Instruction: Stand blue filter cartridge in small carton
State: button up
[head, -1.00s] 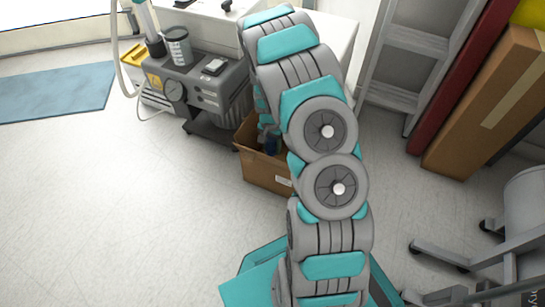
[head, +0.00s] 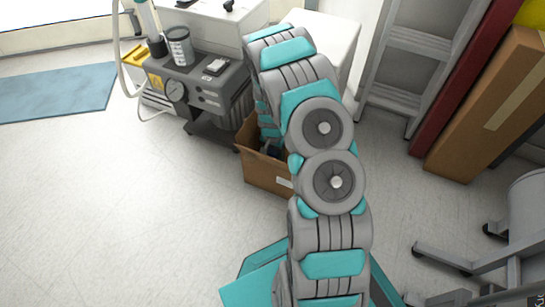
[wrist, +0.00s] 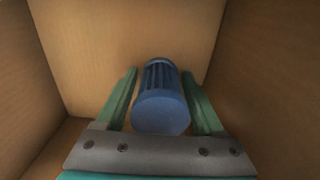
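The blue filter cartridge (wrist: 160,100) is inside the small carton (wrist: 85,35), seen end-on in the wrist view, with its ribbed part at the far end. My gripper (wrist: 160,73) reaches into the carton with one finger on each side of the cartridge. A narrow gap shows between each finger and the cartridge, so the gripper looks open around it. The cartridge's far end appears at or close to the cardboard; contact is hard to tell. In the head view the carton (head: 262,174) stands on the floor, partly hidden by my arm.
A grey compressor unit (head: 198,82) on a dark stand is left of the carton, with a white cabinet (head: 330,38) behind. A ladder (head: 408,65) and a tall cardboard box (head: 490,110) stand at the right.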

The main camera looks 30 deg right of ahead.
jog(key=shift+o, duration=1)
jog(key=r+p, duration=0.1)
jog(key=r, duration=0.5)
jog(key=r+p, duration=0.1)
jog(key=r, duration=0.6)
jog(key=shift+s+a+r, duration=0.15)
jog(key=shift+a+r, duration=0.05)
jog(key=s+a+r+n+g, duration=0.1)
jog(key=s+a+r+n, duration=0.2)
jog(key=s+a+r, duration=0.5)
jog(key=s+a+r+n, duration=0.3)
jog(key=s+r, duration=0.8)
jog(key=r, duration=0.3)
jog(key=s+a+r+n, duration=0.1)
jog(key=s+r+n, duration=0.1)
jog(key=s, duration=0.5)
jog(key=s+a+r+n, duration=0.2)
jog(key=s, duration=0.5)
jog(key=shift+s+r+g, duration=0.15)
jog(key=shift+s+g, duration=0.2)
jog(key=shift+g, duration=0.05)
